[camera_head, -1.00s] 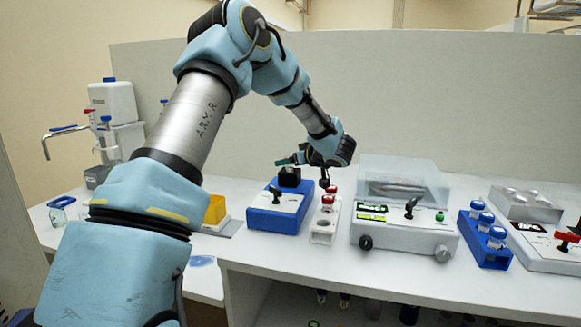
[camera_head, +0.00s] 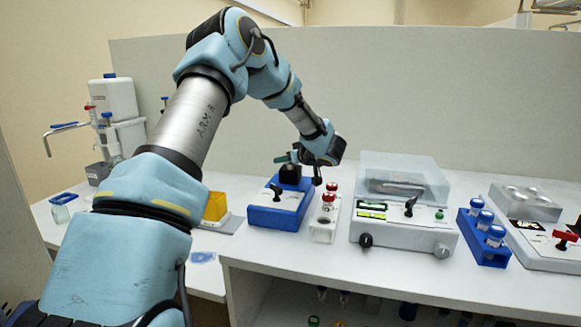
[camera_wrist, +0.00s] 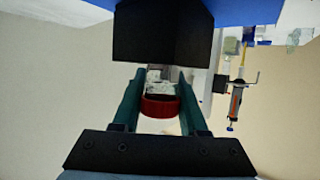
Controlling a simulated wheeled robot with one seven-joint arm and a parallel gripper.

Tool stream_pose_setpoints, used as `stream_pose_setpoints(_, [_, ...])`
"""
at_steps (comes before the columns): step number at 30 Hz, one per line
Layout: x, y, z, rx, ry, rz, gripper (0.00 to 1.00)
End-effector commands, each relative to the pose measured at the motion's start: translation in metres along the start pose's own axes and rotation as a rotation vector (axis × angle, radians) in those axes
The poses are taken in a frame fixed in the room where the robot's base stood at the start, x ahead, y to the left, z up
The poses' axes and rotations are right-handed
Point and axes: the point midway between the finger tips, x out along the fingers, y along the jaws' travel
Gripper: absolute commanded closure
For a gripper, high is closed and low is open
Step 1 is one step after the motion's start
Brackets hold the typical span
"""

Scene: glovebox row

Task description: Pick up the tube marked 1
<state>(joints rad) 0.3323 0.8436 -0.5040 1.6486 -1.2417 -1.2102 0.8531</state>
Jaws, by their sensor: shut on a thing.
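In the wrist view my gripper (camera_wrist: 160,80) has its two teal fingers on either side of a red cap (camera_wrist: 160,106), with a pale tube part beyond it, and is shut on this tube. No number can be read on it. A black block (camera_wrist: 163,35) hides what lies beyond the cap. In the head view my gripper (camera_head: 292,157) points left, just above the black block (camera_head: 290,174) on the blue device (camera_head: 280,214). The held tube cannot be made out there.
A white rack (camera_head: 324,230) with red-capped tubes (camera_head: 328,198) stands right of the blue device. Further right are a grey device with a clear lid (camera_head: 405,180) and a blue rack (camera_head: 482,250). A yellow container (camera_head: 215,207) stands left. The bench front edge is near.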

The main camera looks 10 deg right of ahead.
Motion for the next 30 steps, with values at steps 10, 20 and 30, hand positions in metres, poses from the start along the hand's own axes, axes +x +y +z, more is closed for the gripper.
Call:
stream_pose_setpoints(10, [0.000, 0.000, 0.000, 0.000, 0.000, 0.000, 1.00])
stream_pose_setpoints(20, [-0.005, 0.000, -0.014, -0.004, 0.003, 0.000, 1.00])
stream_pose_setpoints(30, [-0.030, 0.000, -0.073, -0.005, 0.003, 0.001, 1.00])
